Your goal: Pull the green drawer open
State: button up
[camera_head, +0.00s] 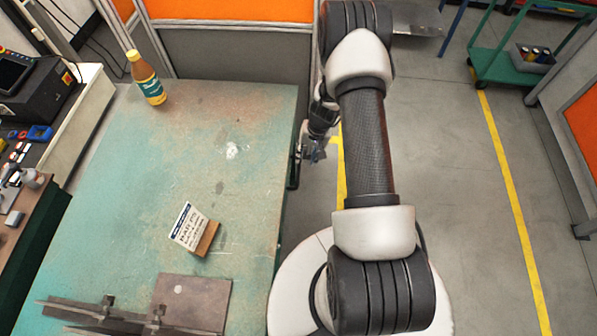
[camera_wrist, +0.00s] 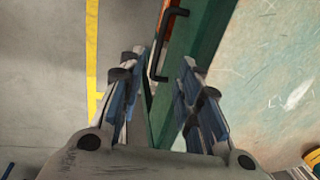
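The green workbench (camera_head: 245,135) has a dark bar handle (camera_head: 293,172) on its right side, low beside the edge. In the wrist view the black handle (camera_wrist: 158,72) stands out from a narrow green front (camera_wrist: 160,112), seen steeply from above; I cannot tell how far the drawer is open. My gripper (camera_head: 314,152) is beside the bench's right edge, near the handle. In the wrist view my gripper (camera_wrist: 162,62) is open, with blue-padded fingers apart and the handle's near end in line with the gap. I cannot tell whether they touch.
On the bench are a bottle (camera_head: 147,78), a small sign on a wooden block (camera_head: 188,227) and a metal plate (camera_head: 192,300). An orange-panelled partition (camera_head: 235,55) stands behind. Bare floor (camera_head: 440,170) with yellow lines lies right, with a green cart (camera_head: 500,68) farther back.

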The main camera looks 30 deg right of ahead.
aim_at(298, 175)
jog(key=f+b, duration=0.1)
jog(key=f, duration=0.3)
jog(key=w+a+f, duration=0.1)
jog(key=f, duration=0.3)
jog(key=a+f+b, duration=0.1)
jog(key=f, duration=0.3)
jog(key=shift+w+f+b, duration=0.2)
jog(key=shift+f+b, duration=0.15)
jog(key=shift+f, duration=0.05)
jog(key=shift+c, duration=0.2)
grip_shut()
